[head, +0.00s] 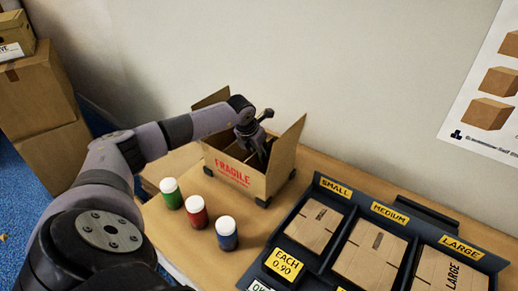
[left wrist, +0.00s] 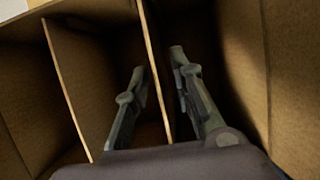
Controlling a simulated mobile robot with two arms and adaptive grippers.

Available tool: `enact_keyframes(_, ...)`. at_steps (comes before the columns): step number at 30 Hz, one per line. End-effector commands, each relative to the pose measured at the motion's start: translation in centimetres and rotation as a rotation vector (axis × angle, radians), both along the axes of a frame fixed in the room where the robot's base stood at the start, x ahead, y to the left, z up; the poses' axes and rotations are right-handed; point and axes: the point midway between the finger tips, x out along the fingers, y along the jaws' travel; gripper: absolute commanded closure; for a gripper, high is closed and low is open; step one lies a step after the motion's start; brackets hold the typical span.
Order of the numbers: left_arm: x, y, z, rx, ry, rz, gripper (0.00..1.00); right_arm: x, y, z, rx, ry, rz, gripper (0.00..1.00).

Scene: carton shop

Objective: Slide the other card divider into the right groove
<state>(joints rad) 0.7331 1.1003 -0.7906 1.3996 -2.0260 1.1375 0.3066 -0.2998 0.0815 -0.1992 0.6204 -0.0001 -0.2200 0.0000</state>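The open carton marked FRAGILE (head: 233,174) stands on the table against the wall, with flaps up. My left gripper (head: 262,148) reaches down into its right part. In the left wrist view, one card divider (left wrist: 67,85) stands across the carton at left. The other card divider (left wrist: 152,55) stands between the two fingers of my left gripper (left wrist: 160,62). The fingers are apart, one on each side of this card, with gaps visible. Its lower edge and the grooves are hidden, so I cannot tell how deep it sits. My right gripper is not in view.
Green (head: 171,194), red (head: 196,213) and blue (head: 226,234) jars with white lids stand in front of the carton. A dark tray (head: 318,261) of flat cartons, labelled small, medium and large, lies at right. Brown boxes (head: 38,95) are stacked at far left.

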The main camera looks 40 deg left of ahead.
Motion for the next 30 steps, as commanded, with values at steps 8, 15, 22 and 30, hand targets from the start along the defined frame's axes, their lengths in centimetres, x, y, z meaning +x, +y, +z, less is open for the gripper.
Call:
enact_keyframes(8,0.0,0.0,0.0,0.0,0.0,0.0,0.72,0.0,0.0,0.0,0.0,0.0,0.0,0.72)
enact_keyframes(15,-0.6,0.0,1.6,0.001,-0.003,0.0,0.72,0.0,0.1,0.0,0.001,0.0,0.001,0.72)
enact_keyframes(22,-2.5,-0.2,6.0,0.004,-0.002,-0.001,0.72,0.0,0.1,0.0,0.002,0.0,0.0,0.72)
enact_keyframes(30,-4.1,-0.4,10.2,0.001,-0.002,0.0,0.72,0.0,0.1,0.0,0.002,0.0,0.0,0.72)
